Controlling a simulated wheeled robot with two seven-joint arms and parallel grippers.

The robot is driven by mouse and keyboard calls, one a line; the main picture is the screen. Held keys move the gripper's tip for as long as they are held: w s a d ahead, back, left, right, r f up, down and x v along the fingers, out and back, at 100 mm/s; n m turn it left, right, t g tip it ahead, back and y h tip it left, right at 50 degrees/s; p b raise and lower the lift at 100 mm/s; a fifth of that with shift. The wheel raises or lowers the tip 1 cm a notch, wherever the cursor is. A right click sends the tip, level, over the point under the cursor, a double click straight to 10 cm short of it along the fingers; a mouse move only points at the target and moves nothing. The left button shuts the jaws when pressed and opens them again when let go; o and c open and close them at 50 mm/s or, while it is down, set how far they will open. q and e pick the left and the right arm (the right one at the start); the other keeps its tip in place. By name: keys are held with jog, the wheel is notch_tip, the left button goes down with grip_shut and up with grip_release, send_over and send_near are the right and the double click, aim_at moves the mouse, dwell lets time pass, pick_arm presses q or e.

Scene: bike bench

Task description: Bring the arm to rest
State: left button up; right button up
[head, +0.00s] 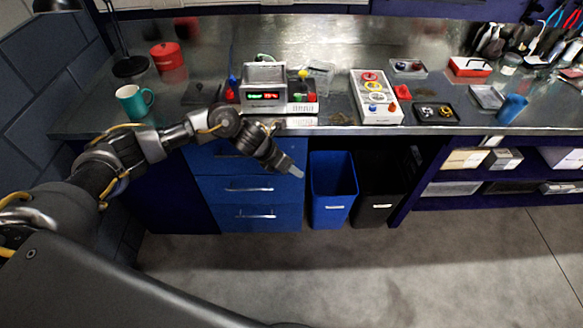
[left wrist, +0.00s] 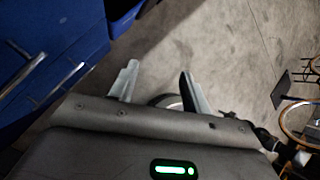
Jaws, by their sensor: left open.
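My left arm (head: 150,148) reaches in from the left in the head view, in front of the bench. Its gripper (head: 290,168) hangs in front of the blue drawers, below the bench top's front edge. In the left wrist view the two fingers of the left gripper (left wrist: 158,85) stand apart with bare floor between them, so it is open and empty. My right gripper is not seen in either view.
The metal bench top (head: 215,60) holds a teal mug (head: 134,100), a red pot (head: 167,55), a device with a red-green display (head: 264,90) and a white tray with rings (head: 376,97). A blue bin (head: 333,188) and black bin (head: 379,188) stand below. The floor (head: 400,270) in front is clear.

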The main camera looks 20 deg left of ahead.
pick_arm(q)
jog(key=shift+d+f, duration=0.1)
jog(key=shift+d, duration=0.15)
dwell(0.4)
notch_tip(320, 180, down, 18)
jog(key=s+d+f+n+t, duration=0.1)
jog(key=s+n+t, duration=0.15)
jog(key=n, duration=1.35)
jog(key=s+a+f+n+y, duration=0.1)
jog(key=s+a+f+n, duration=0.2)
jog(key=s+f+n, duration=0.6)
jog(key=s+a+f+n+g+y, duration=0.1)
jog(key=s+a+f+n, duration=0.1)
jog(key=s+f+n, duration=0.35)
jog(key=s+a+f+n+g+y, duration=0.1)
jog(key=s+a+f+n+y, duration=0.15)
jog(key=s+f, duration=0.6)
jog(key=s+a+f+n+g, duration=0.1)
jog(key=s+n, duration=0.1)
jog(key=s, duration=0.6)
jog(key=s+a+f+n+g+y, duration=0.1)
jog(key=s+f+n, duration=0.1)
jog(key=s, duration=0.7)
jog(key=s+a+f+n+g, duration=0.1)
jog(key=s+n, duration=0.1)
jog(key=s, duration=0.7)
jog(key=shift+a+f+n+b, duration=0.25)
jog(key=shift+f+n+b, duration=0.05)
jog(key=shift+n+b, duration=0.1)
jog(key=shift+g+y, duration=0.25)
